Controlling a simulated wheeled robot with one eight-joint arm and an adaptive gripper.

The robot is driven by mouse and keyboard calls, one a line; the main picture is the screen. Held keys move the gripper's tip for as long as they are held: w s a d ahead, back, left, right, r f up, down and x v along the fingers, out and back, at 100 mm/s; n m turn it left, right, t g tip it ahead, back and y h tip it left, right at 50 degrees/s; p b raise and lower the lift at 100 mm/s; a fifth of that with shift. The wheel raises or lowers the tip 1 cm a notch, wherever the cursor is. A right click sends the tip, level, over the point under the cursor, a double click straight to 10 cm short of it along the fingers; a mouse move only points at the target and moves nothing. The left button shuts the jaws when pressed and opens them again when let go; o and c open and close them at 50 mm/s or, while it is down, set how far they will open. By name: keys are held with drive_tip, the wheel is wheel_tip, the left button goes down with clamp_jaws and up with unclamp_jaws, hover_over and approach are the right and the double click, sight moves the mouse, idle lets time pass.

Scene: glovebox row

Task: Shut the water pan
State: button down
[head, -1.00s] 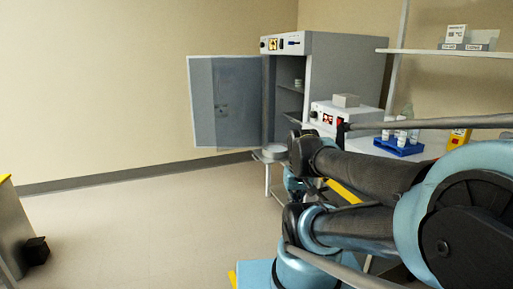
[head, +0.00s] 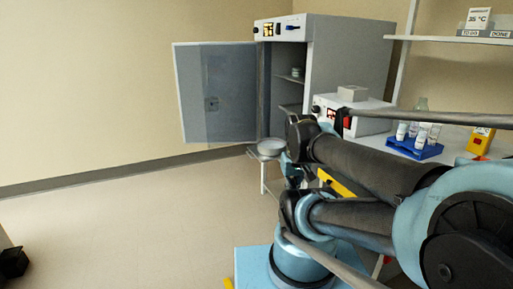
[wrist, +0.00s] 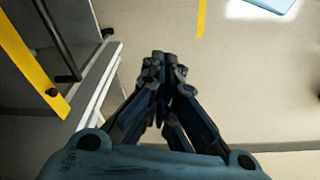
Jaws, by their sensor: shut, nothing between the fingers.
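A round pale grey pan (head: 271,147), possibly the water pan, sits on a small white stand (head: 264,176) in front of the open cabinet. It is small in the head view, and I cannot tell whether it has a lid. My arm covers the space to its right. My gripper (wrist: 165,58) shows in the wrist view with its fingers together and nothing between them, above the floor. The pan is not recognisable in the wrist view. In the head view the gripper cannot be clearly made out.
The cabinet (head: 345,60) stands with its door (head: 215,95) swung wide open to the left. A bench at right carries a grey instrument (head: 365,119), a blue tube rack (head: 414,147) and a yellow device (head: 481,141).

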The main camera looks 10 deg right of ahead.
drive_tip(key=w+a+r+t+h, duration=0.1)
drive_tip(key=w+r, duration=0.2)
drive_tip(key=w, duration=0.8)
drive_tip(key=w+r+n+h, duration=0.1)
drive_tip(key=w+r, duration=0.2)
drive_tip(key=w, duration=0.8)
drive_tip(key=w+a+r+t, duration=0.1)
drive_tip(key=w+r, duration=0.3)
drive_tip(key=w, duration=0.7)
drive_tip(key=w+a+f+h, duration=0.1)
drive_tip(key=w+a+f, duration=0.15)
drive_tip(key=w, duration=0.55)
drive_tip(key=w+a+f, duration=0.1)
drive_tip(key=w+f, duration=0.2)
drive_tip(key=w, duration=0.5)
drive_tip(key=n+t+h, duration=0.1)
drive_tip(key=t, duration=0.1)
approach(259, 149)
drive_tip(key=a+f, duration=0.1)
drive_tip(key=w+a+f, duration=0.1)
drive_tip(key=f, duration=0.1)
drive_tip(key=shift+a, duration=0.2)
drive_tip(key=d, duration=0.1)
drive_tip(key=w+d, duration=0.1)
drive_tip(key=d, duration=0.1)
drive_tip(key=shift+f, duration=0.15)
drive_tip(key=shift+w+d, duration=0.15)
drive_tip(key=shift+d, duration=0.3)
drive_tip(key=shift+a, duration=0.1)
